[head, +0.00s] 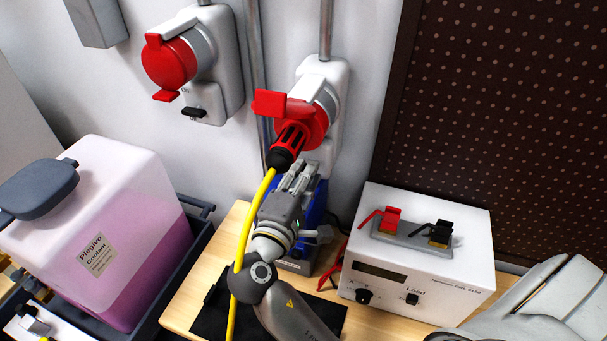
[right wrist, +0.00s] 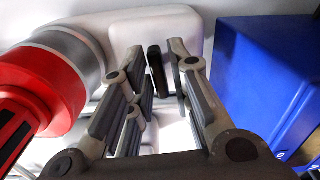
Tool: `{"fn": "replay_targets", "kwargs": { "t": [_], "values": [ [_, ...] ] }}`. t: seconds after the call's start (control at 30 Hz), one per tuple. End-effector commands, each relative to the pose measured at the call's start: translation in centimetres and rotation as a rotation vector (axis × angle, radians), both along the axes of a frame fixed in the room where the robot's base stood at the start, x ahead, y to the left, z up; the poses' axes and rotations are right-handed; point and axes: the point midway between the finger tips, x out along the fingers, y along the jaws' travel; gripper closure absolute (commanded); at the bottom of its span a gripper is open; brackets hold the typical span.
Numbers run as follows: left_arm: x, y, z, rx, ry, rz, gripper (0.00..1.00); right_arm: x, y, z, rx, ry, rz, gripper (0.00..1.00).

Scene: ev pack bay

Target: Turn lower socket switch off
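The lower socket (head: 332,75) is a white wall box with a red round outlet. A red and black plug (head: 291,140) on a yellow cable sits in it. My right gripper (head: 299,174) is just below the plug in the head view and hides the socket's switch there. In the right wrist view the black switch lever (right wrist: 155,68) stands on the white box (right wrist: 190,28), between the fingertips of my right gripper (right wrist: 162,72). The fingers are apart, with a gap beside the lever; contact cannot be told. My left gripper is not in view.
Another socket (head: 214,60) with a black switch (head: 194,112) is at upper left. A blue box (head: 314,205) stands close behind and right of my right gripper. A white load unit (head: 420,260) is on the bench at right, a pink coolant tank (head: 140,250) at left.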

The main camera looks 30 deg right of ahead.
Motion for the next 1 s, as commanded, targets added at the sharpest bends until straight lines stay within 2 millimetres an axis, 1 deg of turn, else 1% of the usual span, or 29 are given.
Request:
{"fn": "replay_targets", "kwargs": {
  "t": [0.03,0.07,0.5,0.63,0.77,1.0],
  "values": [
    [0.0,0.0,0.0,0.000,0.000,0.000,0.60,0.0,0.0,0.0,-0.001,-0.001,0.000,0.70],
    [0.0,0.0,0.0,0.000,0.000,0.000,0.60,0.0,0.0,0.0,-0.001,-0.001,0.000,0.68],
    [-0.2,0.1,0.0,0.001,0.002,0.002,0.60,0.0,0.0,0.1,-0.002,-0.003,0.001,0.68],
    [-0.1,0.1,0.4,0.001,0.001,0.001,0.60,0.0,0.0,0.3,-0.014,0.009,0.002,0.68],
    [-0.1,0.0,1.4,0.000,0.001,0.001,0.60,0.0,0.0,0.6,-0.056,0.057,0.002,0.68],
    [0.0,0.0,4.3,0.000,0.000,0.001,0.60,0.1,0.0,1.0,-0.208,0.225,0.002,0.68]
  ]
}}
